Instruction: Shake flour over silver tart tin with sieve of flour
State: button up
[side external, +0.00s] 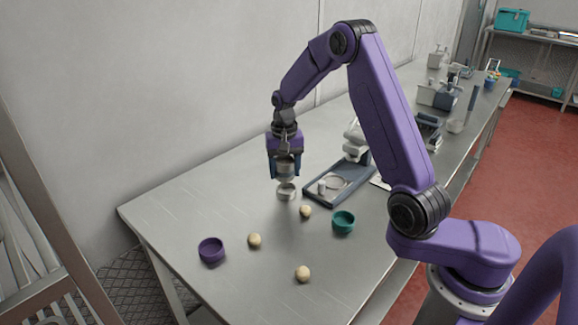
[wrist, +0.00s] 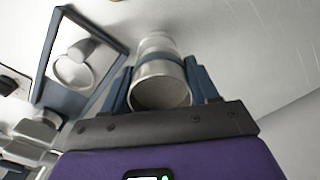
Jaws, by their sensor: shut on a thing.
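My gripper (side external: 285,176) is shut on the sieve of flour (side external: 285,165), a silver cylinder between the dark blue fingers. The silver tart tin (side external: 286,192) sits on the steel table just below the sieve, and the two nearly line up in the side view. In the wrist view the sieve (wrist: 160,92) shows its round open end between the fingers, and a silver rim, apparently the tin (wrist: 157,42), shows beyond it, partly hidden. The sieve looks about upright. I cannot make out any flour.
A dark blue-framed scale-like stand (side external: 340,184) with a small silver cup stands right of the tin. A teal bowl (side external: 343,222), a purple bowl (side external: 211,250) and dough balls (side external: 254,240) lie nearer the front. The table (side external: 190,205) is clear to the left.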

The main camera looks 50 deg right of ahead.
aim_at(290, 157)
jog(key=shift+a, duration=0.45)
jog(key=shift+s+d, duration=0.1)
jog(key=shift+d, duration=1.3)
jog(key=shift+r, duration=1.5)
